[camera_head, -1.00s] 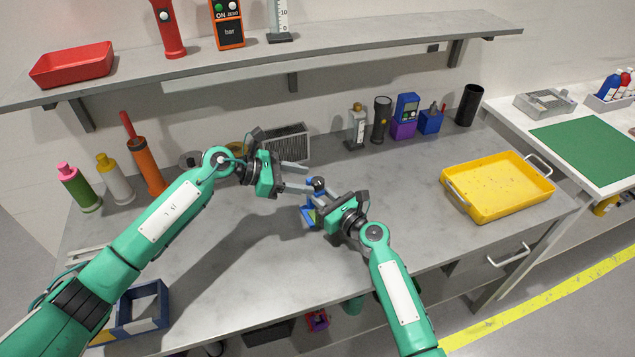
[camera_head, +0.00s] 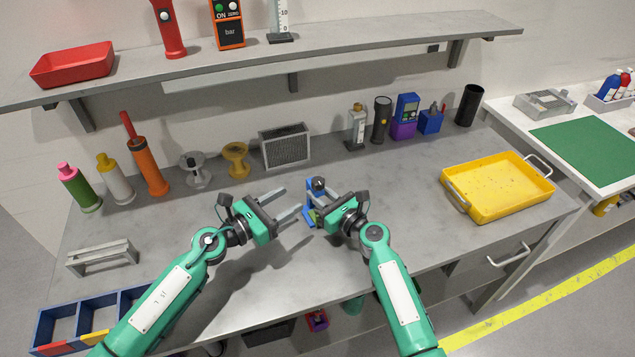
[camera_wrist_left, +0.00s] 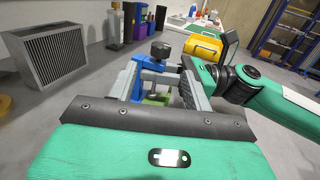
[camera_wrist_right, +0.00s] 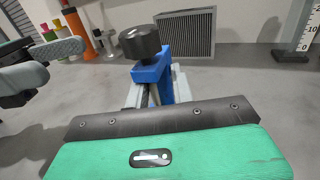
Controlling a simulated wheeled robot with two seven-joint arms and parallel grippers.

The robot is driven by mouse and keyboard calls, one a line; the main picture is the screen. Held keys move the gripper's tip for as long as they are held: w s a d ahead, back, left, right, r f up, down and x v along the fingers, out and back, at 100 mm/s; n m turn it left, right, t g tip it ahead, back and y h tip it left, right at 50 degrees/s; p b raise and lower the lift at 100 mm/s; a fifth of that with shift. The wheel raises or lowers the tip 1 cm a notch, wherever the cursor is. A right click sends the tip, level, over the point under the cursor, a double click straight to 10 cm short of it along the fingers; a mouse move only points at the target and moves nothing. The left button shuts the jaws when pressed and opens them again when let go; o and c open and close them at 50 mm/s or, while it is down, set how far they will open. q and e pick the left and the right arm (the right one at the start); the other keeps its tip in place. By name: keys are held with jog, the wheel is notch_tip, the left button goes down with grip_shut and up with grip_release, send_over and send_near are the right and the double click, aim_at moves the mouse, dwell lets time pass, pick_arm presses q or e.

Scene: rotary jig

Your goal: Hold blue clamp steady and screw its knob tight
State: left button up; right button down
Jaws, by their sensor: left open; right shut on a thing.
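The blue clamp (camera_head: 308,214) stands on the grey workbench, with its dark knob (camera_head: 318,184) on top. My right gripper (camera_head: 322,203) is shut on the clamp from the right. In the right wrist view the blue clamp body (camera_wrist_right: 151,72) rises in front of the gripper, with the black knob (camera_wrist_right: 140,41) uncovered above it. My left gripper (camera_head: 291,200) is open and empty, just left of the clamp. In the left wrist view the clamp (camera_wrist_left: 147,71) and its knob (camera_wrist_left: 160,49) appear ahead, between the open fingers. My right gripper hides part of the clamp.
A grey grille box (camera_head: 285,148), a yellow spool (camera_head: 236,160) and several bottles line the back of the bench. A yellow tray (camera_head: 497,187) is at right. A compartment bin (camera_head: 60,325) is at front left. The bench middle around the grippers is clear.

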aim_at(313, 186)
pick_arm(q)
jog(key=x, duration=1)
jog(key=shift+w+d, duration=0.1)
jog(key=shift+d, duration=0.1)
jog(key=c, duration=1)
jog(key=shift+o, duration=0.2)
